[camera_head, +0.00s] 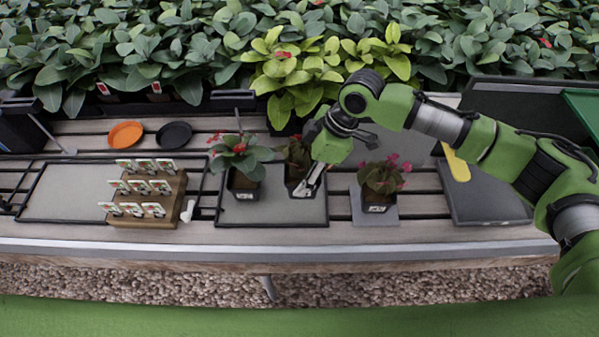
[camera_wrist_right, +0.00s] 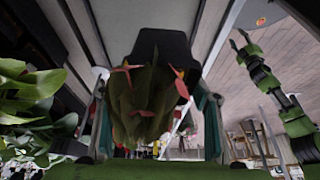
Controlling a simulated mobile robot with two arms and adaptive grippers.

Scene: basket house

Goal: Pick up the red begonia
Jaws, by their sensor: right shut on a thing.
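Three potted plants stand in a row on the slatted table in the head view. The left one (camera_head: 241,160) has green leaves and red flowers. The middle one (camera_head: 296,153) has brownish-green leaves and small reddish flowers; it is partly hidden by my right arm. The right one (camera_head: 381,180) has dark leaves and pink flowers. My right gripper (camera_head: 312,181) is shut on the middle plant's dark pot (camera_head: 293,185). In the right wrist view its pot (camera_wrist_right: 160,50) and reddish pointed flowers fill the middle between the fingers.
A wooden block with several small cards (camera_head: 147,205) stands left of the plants. An orange saucer (camera_head: 125,134) and a black saucer (camera_head: 174,134) lie behind it. A grey tray (camera_head: 488,198) with a yellow tool (camera_head: 456,165) lies right. Dense foliage lines the back.

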